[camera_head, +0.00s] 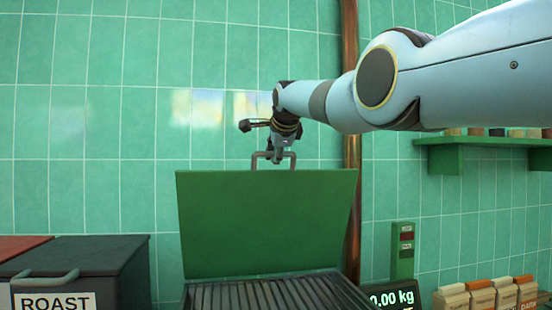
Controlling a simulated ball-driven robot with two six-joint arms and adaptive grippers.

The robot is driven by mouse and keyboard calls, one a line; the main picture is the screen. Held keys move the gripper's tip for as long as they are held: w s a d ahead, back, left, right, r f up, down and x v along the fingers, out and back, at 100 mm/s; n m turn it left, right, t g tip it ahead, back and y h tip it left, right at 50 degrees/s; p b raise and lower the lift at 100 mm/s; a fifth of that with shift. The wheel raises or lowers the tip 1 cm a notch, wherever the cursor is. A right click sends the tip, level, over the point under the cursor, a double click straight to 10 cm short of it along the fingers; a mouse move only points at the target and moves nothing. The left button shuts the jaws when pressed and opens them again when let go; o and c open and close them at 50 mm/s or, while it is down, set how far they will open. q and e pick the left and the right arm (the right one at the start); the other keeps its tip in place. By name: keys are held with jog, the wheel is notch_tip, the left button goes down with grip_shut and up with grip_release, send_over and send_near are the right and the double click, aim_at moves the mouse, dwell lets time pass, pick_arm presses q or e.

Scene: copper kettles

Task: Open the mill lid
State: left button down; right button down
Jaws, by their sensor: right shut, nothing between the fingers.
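The mill lid (265,225) is a green panel that stands raised, nearly upright, at the back of the mill. Below it the dark slatted grate (275,295) of the mill is exposed. A grey handle (290,163) sits on the lid's top edge. My right gripper (278,158) points down at the handle and is shut with nothing held between its fingers. Whether it touches the handle I cannot tell. My left gripper is not in view.
A dark bin labelled ROAST (120,270) stands at the left of the mill. At the right are a scale display (392,298), a green control post (402,252) and several small containers (490,298). A green shelf (440,155) and a copper pipe (351,100) are on the tiled wall.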

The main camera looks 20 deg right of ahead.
jog(key=shift+r, duration=0.35)
jog(key=c, duration=1.3)
grip_release()
jog(key=shift+s, duration=0.15)
jog(key=shift+f, duration=0.1)
jog(key=shift+f, duration=0.1)
jog(key=v, duration=1.2)
jog(key=shift+a, duration=0.1)
